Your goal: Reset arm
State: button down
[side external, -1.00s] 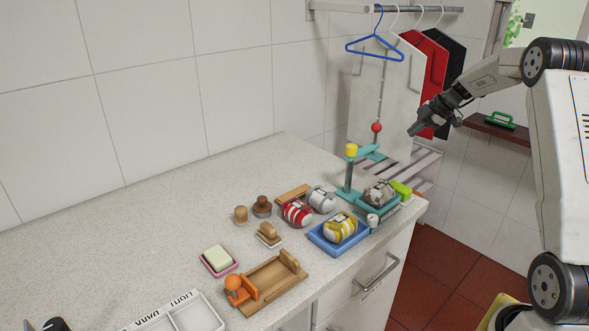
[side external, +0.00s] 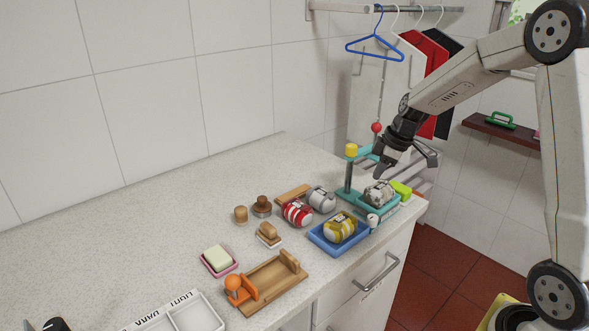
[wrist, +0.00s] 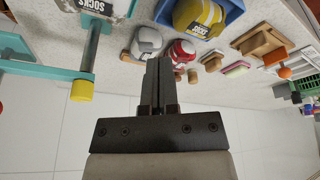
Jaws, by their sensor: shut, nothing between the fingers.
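My gripper (side external: 382,170) is shut and empty in the side view. Its fingers point down over the right end of the counter, above or near a grey-white bundle on a teal stand (side external: 349,178); the exact gap is hard to judge. In the wrist view the two fingers (wrist: 159,65) lie together with nothing between them. My arm reaches in from the right.
A blue tray (side external: 318,239) holds a yellow-striped bundle (side external: 340,228). A red bundle (side external: 297,212) and a grey bundle (side external: 321,199) sit beside it. Hangers with clothes (side external: 425,60) hang behind. The counter's left part (side external: 110,235) is largely clear.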

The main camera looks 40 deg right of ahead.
jog(key=s+a+f+m+h, duration=0.1)
jog(key=s+a+f+m, duration=0.1)
jog(key=s+a, duration=0.5)
jog(key=s+a+f+m, duration=0.2)
jog(key=s+a+m, duration=0.2)
jog(key=s+a, duration=0.3)
jog(key=shift+s+a+f+m+g+h, duration=0.2)
jog(key=shift+a+f+m+g+h, duration=0.15)
jog(key=shift+a, duration=0.9)
